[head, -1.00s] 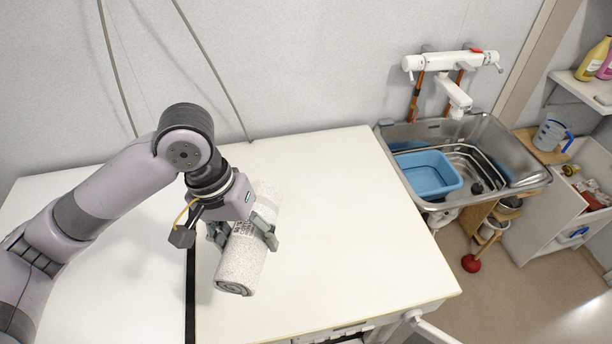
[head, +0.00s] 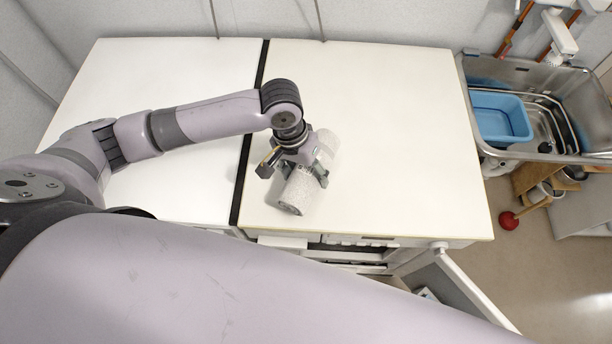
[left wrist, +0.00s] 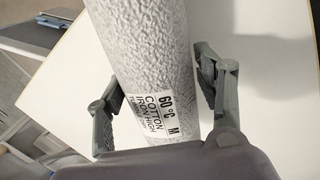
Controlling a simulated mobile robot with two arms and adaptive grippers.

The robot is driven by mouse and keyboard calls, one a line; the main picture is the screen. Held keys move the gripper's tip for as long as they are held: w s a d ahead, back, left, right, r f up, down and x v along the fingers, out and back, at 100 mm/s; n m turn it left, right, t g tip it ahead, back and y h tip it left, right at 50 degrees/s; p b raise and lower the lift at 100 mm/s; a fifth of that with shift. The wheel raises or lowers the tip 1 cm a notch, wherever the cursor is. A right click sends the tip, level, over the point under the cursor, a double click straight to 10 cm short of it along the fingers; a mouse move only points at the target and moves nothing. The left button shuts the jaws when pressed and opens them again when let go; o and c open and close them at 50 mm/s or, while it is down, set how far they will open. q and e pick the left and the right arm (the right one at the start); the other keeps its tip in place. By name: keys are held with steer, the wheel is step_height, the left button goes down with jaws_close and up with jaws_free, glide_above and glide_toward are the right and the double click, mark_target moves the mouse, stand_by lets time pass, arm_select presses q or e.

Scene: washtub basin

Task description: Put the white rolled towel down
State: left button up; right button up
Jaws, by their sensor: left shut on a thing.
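The white rolled towel (head: 296,194) is a speckled roll above or on the white worktop (head: 400,130), right of the dark seam. My left gripper (head: 303,172) is shut on the towel, with one finger on each side of the roll. In the left wrist view the towel (left wrist: 150,50) runs between the fingers of my left gripper (left wrist: 160,98), and a printed label shows on it. I cannot tell whether the towel touches the worktop. My right gripper is not in view.
The worktop is bare around the towel. A metal sink (head: 560,77) with a blue basin (head: 500,118) stands to the right. An open door or drawer front (head: 465,292) juts out below the front edge. A red plunger (head: 509,221) stands on the floor.

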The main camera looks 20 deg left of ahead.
arm_select(q)
steer(key=shift+a+x, duration=0.15)
steer(key=shift+x, duration=0.6)
steer(key=shift+a+x, duration=0.15)
steer(key=shift+x, duration=0.55)
steer(key=shift+f, duration=0.2)
steer(key=o, duration=1.3)
steer(key=shift+f, duration=0.1)
steer(key=b+v, duration=0.1)
steer(key=v, duration=1.1)
steer(key=shift+r, duration=0.25)
